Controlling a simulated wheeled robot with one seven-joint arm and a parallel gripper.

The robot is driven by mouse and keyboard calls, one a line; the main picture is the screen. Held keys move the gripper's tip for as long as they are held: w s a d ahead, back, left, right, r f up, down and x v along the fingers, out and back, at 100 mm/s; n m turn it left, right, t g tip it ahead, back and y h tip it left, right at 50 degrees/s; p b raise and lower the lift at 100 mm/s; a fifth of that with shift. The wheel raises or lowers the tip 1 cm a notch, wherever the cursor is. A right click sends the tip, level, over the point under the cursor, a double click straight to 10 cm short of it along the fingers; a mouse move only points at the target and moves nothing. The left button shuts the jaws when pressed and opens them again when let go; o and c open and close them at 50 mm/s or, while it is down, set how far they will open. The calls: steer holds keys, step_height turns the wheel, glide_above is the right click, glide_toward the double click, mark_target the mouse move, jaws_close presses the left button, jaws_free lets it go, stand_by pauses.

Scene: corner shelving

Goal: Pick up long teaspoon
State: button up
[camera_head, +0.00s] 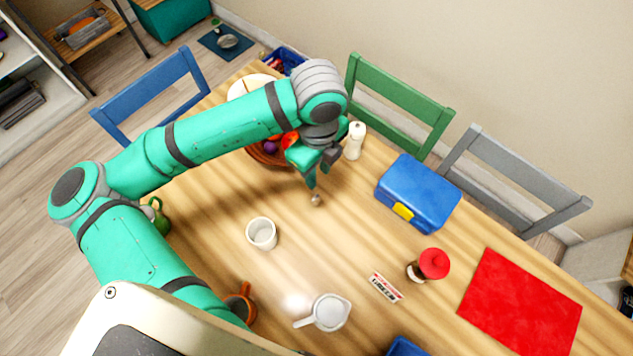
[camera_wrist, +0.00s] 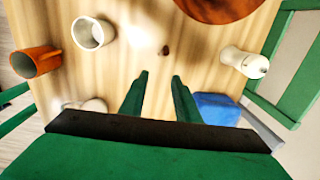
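I cannot clearly make out a long teaspoon in either view. A small brownish-grey item (camera_head: 316,200) is on or just above the table below my gripper (camera_head: 311,183); it is too small to name. In the wrist view the same small item (camera_wrist: 165,50) shows just beyond the fingertips, apart from them. In that view my gripper (camera_wrist: 159,76) is open, with two green fingers apart and nothing between them. The gripper points down over the wooden table (camera_head: 350,235).
A white cup (camera_head: 262,234), white jug (camera_head: 328,312), orange mug (camera_head: 240,303), red-lidded jar (camera_head: 431,265), small labelled box (camera_head: 384,288), blue lunchbox (camera_head: 418,193), white shaker (camera_head: 354,140) and fruit bowl (camera_head: 264,157) surround the gripper. A red cloth (camera_head: 522,304) lies at right.

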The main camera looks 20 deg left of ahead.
glide_above(317, 198)
steer(key=shift+f, duration=5.4)
steer(key=shift+f, duration=0.25)
jaws_close()
steer(key=o, duration=1.3)
jaws_free()
steer(key=shift+r, duration=0.15)
